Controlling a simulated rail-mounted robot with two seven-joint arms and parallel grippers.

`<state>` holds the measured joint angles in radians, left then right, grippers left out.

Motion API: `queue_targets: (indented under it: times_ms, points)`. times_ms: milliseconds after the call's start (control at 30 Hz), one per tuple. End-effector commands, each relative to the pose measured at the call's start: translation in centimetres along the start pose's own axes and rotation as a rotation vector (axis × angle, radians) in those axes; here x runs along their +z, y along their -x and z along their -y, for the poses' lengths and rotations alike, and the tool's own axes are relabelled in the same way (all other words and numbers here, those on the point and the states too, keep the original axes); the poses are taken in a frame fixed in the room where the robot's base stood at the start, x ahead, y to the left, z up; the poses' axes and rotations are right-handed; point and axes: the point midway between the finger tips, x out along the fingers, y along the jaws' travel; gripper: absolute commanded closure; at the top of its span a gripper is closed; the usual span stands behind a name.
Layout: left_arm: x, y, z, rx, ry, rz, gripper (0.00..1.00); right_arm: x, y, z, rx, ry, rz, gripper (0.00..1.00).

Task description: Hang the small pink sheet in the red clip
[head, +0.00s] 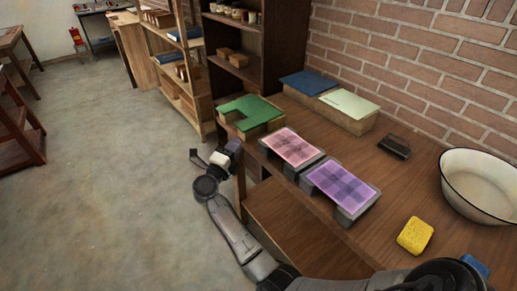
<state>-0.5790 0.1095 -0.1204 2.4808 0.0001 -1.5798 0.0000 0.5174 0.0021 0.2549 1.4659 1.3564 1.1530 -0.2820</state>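A pink sheet with a darker checked pattern (291,147) lies flat on a grey block on the wooden table, between a green piece and a purple sheet. I cannot tell whether it is the small one. I make out no red clip in the head view.
The table (405,185) also bears a purple sheet (342,186), a green piece (250,112), blue (307,82) and pale green (348,103) sheets on blocks, a dark tool (394,147), a yellow sponge (415,236) and a white bowl (482,182). Shelves (238,65) stand behind. Open floor lies left.

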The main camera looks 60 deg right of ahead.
Motion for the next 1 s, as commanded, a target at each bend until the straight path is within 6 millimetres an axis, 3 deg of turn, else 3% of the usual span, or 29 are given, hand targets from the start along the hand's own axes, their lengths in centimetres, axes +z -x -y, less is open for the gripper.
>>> queue_targets:
  times_ms: [200, 467, 667, 1000]
  points:
    - [0.1, 0.0, 0.1, -0.003, -0.004, 0.002, 0.57, -4.7, 0.9, -2.3, 0.154, 0.039, -0.29, 0.8]
    - [0.2, -0.1, 0.4, -0.011, -0.013, 0.006, 0.57, -7.0, 1.7, -3.0, 0.211, 0.088, -0.433, 0.8]
    - [0.2, -0.1, 0.5, -0.012, -0.014, 0.005, 0.57, -7.6, 0.3, -3.2, 0.21, 0.103, -0.43, 0.8]
    - [0.3, -0.6, 0.2, -0.007, -0.007, 0.004, 0.57, -9.5, -3.6, -4.1, 0.209, 0.102, -0.429, 0.8]
